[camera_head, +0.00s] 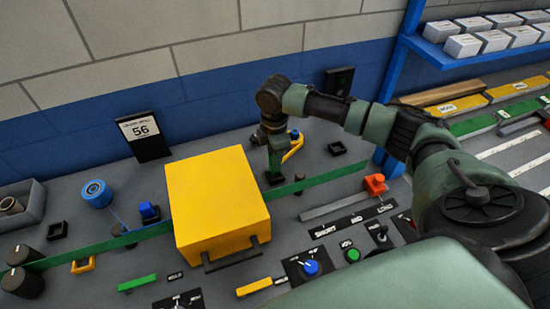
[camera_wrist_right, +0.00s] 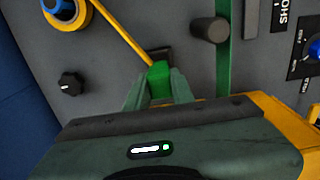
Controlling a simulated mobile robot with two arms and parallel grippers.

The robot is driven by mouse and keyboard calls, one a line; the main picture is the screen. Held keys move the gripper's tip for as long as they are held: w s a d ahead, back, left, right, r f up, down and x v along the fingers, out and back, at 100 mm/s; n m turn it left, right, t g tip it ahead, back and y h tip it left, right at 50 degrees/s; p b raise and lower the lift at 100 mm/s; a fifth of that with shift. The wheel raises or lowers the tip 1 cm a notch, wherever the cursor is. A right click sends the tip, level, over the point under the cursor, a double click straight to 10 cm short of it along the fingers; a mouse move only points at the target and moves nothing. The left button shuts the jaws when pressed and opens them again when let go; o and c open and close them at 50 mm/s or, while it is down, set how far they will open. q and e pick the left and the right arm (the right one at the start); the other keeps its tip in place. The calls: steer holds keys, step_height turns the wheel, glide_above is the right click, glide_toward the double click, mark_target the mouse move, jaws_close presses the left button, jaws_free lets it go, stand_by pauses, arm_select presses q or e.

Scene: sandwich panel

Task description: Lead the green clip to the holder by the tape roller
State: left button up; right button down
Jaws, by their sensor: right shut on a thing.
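My right gripper (camera_head: 275,178) is beside the far right corner of the yellow box, low over the panel. In the right wrist view its fingers (camera_wrist_right: 159,92) are shut on a small green clip (camera_wrist_right: 159,74). A thin yellow strip runs from the clip to a yellow roller with a blue hub (camera_wrist_right: 66,12). The roller's yellow part also shows in the head view (camera_head: 293,148), right of the gripper. A dark square holder (camera_wrist_right: 162,53) shows just beyond the clip; I cannot tell whether they touch. My left gripper is not in view.
The yellow box (camera_head: 217,195) stands left of the gripper. A green band (camera_head: 330,178) crosses the panel, with a dark post (camera_wrist_right: 210,29) beside it. A blue roller (camera_head: 96,193) is at left.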

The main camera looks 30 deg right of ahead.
steer(key=shift+d+f, duration=0.1)
steer(key=shift+d, duration=0.05)
stand_by(0.3)
steer(key=shift+p, duration=0.55)
steer(key=shift+f, duration=0.25)
steer(key=shift+f+b, duration=0.3)
steer(key=shift+f, duration=0.4)
steer(key=shift+f, duration=0.1)
steer(key=shift+f, duration=0.75)
